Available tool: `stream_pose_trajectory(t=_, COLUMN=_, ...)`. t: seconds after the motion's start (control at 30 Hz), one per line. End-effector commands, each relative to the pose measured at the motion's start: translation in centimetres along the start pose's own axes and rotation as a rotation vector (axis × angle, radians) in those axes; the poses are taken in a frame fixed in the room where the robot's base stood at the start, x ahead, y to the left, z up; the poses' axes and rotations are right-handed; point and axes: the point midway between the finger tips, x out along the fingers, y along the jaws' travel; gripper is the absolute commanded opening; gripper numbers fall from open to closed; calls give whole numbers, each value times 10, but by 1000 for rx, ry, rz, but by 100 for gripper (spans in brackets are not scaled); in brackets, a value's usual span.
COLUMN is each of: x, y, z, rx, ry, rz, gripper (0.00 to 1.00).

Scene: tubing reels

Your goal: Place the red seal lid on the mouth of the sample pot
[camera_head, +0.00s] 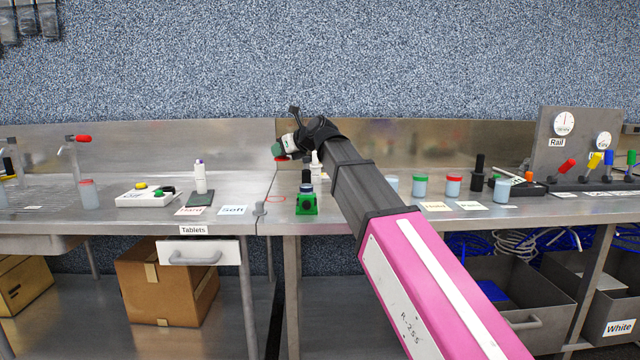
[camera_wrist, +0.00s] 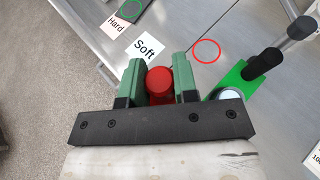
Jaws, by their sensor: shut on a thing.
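My gripper (camera_head: 281,155) is shut on the red seal lid (camera_wrist: 160,80), raised above the back of the bench in the head view. The wrist view shows the red round lid between the two green fingers (camera_wrist: 160,85). In the head view a little red (camera_head: 280,159) shows beneath the gripper. A pale blue pot (camera_head: 391,184) with no coloured lid visible stands just right of my arm, partly hidden. It looks like the sample pot, well apart from the lid. I cannot read any label on it.
A green stand (camera_head: 306,204) with a dark top and a white bottle (camera_head: 315,163) stand below my gripper. A red ring (camera_head: 276,198) marks bare bench. Pots with green (camera_head: 420,186) and red lids (camera_head: 453,186) stand right of my arm, near a dark bottle (camera_head: 478,175).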

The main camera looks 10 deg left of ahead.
Motion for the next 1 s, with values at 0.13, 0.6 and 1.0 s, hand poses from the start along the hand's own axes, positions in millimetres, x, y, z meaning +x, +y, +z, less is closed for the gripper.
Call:
stream_pose_trajectory(t=0.13, x=6, y=-27, z=-14, rx=2, ry=2, rz=-2, gripper=5)
stream_pose_trajectory(t=0.6, x=22, y=-106, z=-59, rx=2, ry=0, rz=0, gripper=5)
stream_pose_trajectory(t=1.0, x=33, y=-110, z=-90, rx=1, ry=0, rz=1, gripper=5)
